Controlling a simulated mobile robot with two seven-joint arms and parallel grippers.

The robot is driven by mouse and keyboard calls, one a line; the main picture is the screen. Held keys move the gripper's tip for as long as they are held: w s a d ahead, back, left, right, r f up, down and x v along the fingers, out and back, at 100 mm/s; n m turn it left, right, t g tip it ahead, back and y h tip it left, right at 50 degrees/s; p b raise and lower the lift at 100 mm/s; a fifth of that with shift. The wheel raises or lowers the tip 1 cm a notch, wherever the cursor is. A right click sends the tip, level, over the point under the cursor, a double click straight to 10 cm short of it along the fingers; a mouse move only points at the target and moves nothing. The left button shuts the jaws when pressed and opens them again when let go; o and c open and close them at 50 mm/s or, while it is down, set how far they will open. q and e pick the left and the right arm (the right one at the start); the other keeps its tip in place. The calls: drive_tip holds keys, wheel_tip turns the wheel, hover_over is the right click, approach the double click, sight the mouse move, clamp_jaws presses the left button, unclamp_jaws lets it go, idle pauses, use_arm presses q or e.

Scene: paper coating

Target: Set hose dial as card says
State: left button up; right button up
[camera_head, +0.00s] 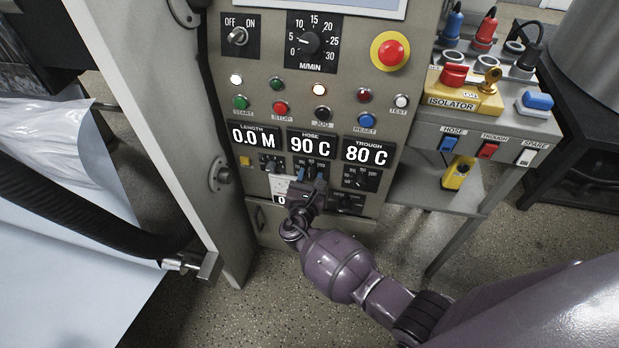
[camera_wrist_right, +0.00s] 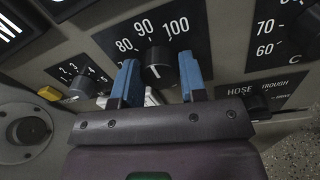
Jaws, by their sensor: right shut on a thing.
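The hose dial (camera_wrist_right: 158,64) is a black knob on a black plate marked 80, 90 and 100 in the right wrist view. My right gripper (camera_head: 308,173) is at the panel below the hose display (camera_head: 310,145), which reads 90 C. My left gripper is not in view.
The trough display (camera_head: 368,152) reads 80 C, with its dial (camera_head: 361,180) below. A selector switch marked hose and trough (camera_wrist_right: 258,104) sits close right of the fingers. A small numbered dial (camera_wrist_right: 84,86) is to the left. An isolator box (camera_head: 462,98) stands right.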

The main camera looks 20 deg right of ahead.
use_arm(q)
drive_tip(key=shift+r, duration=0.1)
use_arm(e)
drive_tip(key=shift+r+n+p, duration=0.2)
drive_tip(key=shift+n+p, duration=0.2)
drive_tip(key=shift+n, duration=0.4)
drive_tip(key=shift+w+n+p, duration=0.1)
drive_tip(key=shift+n+p, duration=0.35)
drive_tip(key=shift+n, duration=0.65)
drive_tip(key=shift+n+p, duration=0.3)
drive_tip(key=shift+n, duration=1)
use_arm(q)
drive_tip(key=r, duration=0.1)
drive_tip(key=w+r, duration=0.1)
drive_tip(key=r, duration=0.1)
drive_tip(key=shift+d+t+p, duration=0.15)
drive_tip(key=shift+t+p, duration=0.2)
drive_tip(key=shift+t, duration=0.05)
use_arm(e)
drive_tip(key=shift+f+n, duration=0.1)
drive_tip(key=shift+n, duration=0.4)
drive_tip(key=shift+a+f, duration=0.1)
drive_tip(key=o, duration=0.9)
